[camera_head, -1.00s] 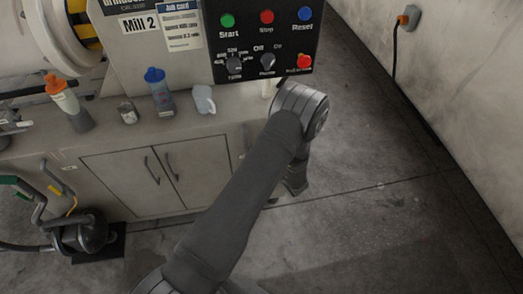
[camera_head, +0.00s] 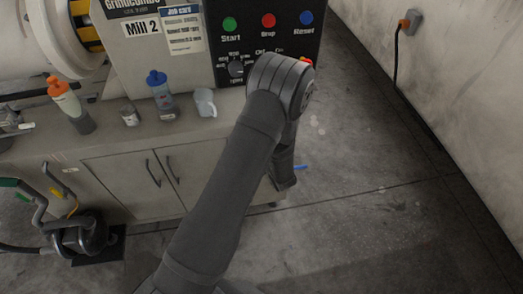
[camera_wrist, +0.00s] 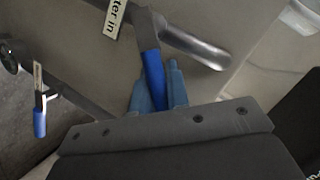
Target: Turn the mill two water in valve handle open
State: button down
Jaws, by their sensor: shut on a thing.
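In the wrist view, a valve handle with a blue grip (camera_wrist: 153,68) lies between the fingers of my gripper (camera_wrist: 159,92). My gripper is shut on this handle. A tag (camera_wrist: 115,15) by it reads "ter in"; its start is cut off. The handle's metal arm runs up toward a bent pipe (camera_wrist: 190,45). In the head view, my arm hides the gripper and the valve. The sign Mill 2 (camera_head: 141,28) is on the machine above the cabinet.
A second blue-gripped handle (camera_wrist: 40,122) with a tag hangs at the left of the wrist view. In the head view, bottles and a jug (camera_head: 205,103) stand on the cabinet top. A small blue piece (camera_head: 300,167) shows beside my arm. The floor at right is clear.

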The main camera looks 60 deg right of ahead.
jog(key=shift+w+a+r+n+g+h, duration=0.4)
jog(key=shift+n+g+h, duration=0.15)
jog(key=shift+n, duration=0.35)
jog(key=shift+w+a+r+n+g+h, duration=0.3)
jog(key=shift+w+a+n+g+h, duration=0.15)
jog(key=shift+n, duration=0.45)
jog(key=shift+w+a+r+n+g+h, duration=0.4)
jog(key=shift+n+g+h, duration=0.2)
jog(key=shift+n, duration=0.3)
jog(key=c, duration=1.4)
grip_release()
jog(key=shift+s+a, duration=0.1)
jog(key=v, duration=0.7)
jog(key=shift+a+r, duration=0.1)
jog(key=shift+a, duration=0.05)
